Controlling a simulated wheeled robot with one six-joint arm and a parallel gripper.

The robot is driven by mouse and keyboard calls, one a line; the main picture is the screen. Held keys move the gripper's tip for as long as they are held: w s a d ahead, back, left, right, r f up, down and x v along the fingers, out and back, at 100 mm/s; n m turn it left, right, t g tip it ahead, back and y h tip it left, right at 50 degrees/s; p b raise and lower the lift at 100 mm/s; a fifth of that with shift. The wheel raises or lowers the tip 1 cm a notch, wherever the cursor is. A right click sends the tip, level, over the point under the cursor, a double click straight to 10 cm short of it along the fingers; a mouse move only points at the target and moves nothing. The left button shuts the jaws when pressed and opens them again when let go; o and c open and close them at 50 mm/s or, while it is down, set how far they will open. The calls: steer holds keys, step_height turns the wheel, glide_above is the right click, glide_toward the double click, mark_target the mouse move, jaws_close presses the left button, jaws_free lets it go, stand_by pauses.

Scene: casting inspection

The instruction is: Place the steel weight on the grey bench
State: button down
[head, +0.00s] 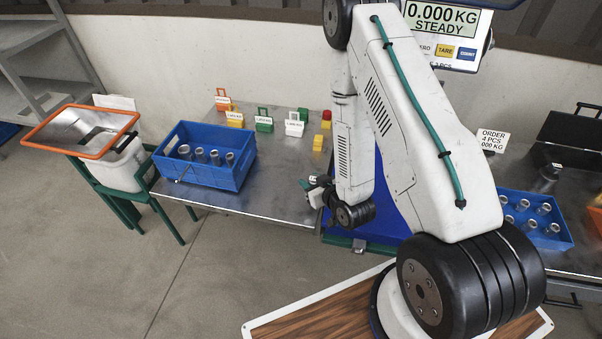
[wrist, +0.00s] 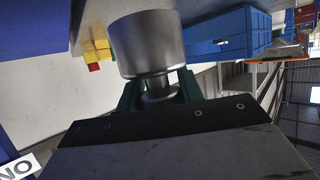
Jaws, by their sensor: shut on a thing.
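My gripper (wrist: 157,90) is shut on the steel weight (wrist: 150,42), a smooth silver cylinder with a narrower neck between the green fingers in the wrist view. In the head view my gripper (head: 318,188) is near the front right of the left grey bench (head: 275,195). The weight is small and hard to make out there, and I cannot tell its exact height above the bench. My arm hides part of the bench's right side.
A blue crate (head: 222,177) with several metal parts stands on the bench's left. Labelled coloured blocks (head: 264,124) stand at the back. A second blue crate (head: 560,235) is at the right. The display (head: 447,22) reads 0.000 KG. The bench's front middle is clear.

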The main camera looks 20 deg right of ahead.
steer(key=w+a, duration=0.1)
steer(key=w, duration=0.3)
steer(key=w+a, duration=0.1)
steer(key=w, duration=0.3)
steer(key=w+a+f, duration=0.1)
steer(key=w, duration=0.3)
steer(key=shift+w+a+f, duration=0.1)
steer(key=shift+a, duration=0.25)
steer(key=shift+f, duration=1.65)
steer(key=shift+f, duration=0.1)
steer(key=c, duration=0.9)
jaws_free()
steer(key=shift+f, duration=0.1)
